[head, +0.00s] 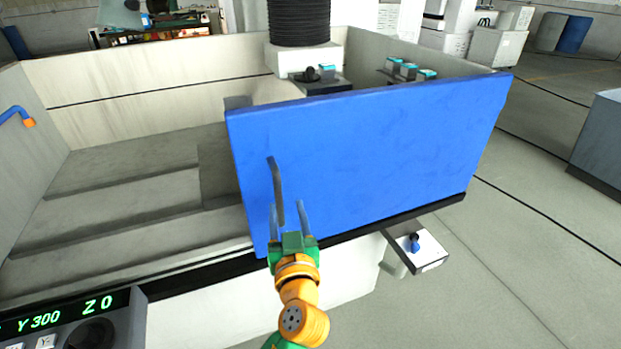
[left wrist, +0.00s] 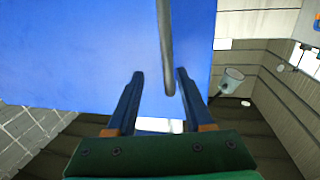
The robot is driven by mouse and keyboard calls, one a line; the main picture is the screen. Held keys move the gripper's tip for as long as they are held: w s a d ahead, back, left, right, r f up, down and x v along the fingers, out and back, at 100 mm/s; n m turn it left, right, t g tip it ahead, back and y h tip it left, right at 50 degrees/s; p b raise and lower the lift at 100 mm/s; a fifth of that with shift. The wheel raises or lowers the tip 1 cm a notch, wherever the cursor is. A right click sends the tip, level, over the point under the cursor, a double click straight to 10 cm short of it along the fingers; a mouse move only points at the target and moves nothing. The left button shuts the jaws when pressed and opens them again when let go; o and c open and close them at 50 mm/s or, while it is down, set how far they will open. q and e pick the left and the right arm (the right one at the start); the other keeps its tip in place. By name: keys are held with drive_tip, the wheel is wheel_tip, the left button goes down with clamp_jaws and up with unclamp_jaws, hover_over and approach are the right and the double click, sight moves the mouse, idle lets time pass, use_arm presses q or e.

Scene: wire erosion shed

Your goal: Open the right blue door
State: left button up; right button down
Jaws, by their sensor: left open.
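The blue door (head: 370,150) stands upright along the right part of the tank's front. It also fills much of the left wrist view (left wrist: 70,50). Its grey bar handle (head: 276,185) is near the door's left edge and also shows in the left wrist view (left wrist: 165,45). My left gripper (head: 287,207) is open at the lower end of the handle. In the left wrist view the handle's end appears between the two fingers (left wrist: 160,75), nearer the right one; I cannot tell whether they touch. My right gripper is not in view.
The tank's front is open left of the door, showing its stepped grey floor (head: 130,210). A control panel (head: 80,325) is at the lower left. A small box with a blue knob (head: 415,245) juts out below the door. Floor to the right (head: 530,230) is clear before a grey cabinet (head: 600,145).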

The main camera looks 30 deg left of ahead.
sight(278, 194)
use_arm(q)
drive_tip(key=w+a+p, duration=0.1)
drive_tip(key=a, duration=0.1)
drive_tip(key=w+a+r+p, duration=0.1)
drive_tip(key=shift+w+a, duration=0.1)
drive_tip(key=shift+a, duration=0.3)
drive_tip(key=shift+x, duration=0.95)
drive_tip(key=shift+w+d+f, duration=0.1)
drive_tip(key=shift+w+f, duration=0.2)
drive_tip(key=shift+f, duration=0.05)
drive_tip(key=shift+s, duration=0.1)
clamp_jaws()
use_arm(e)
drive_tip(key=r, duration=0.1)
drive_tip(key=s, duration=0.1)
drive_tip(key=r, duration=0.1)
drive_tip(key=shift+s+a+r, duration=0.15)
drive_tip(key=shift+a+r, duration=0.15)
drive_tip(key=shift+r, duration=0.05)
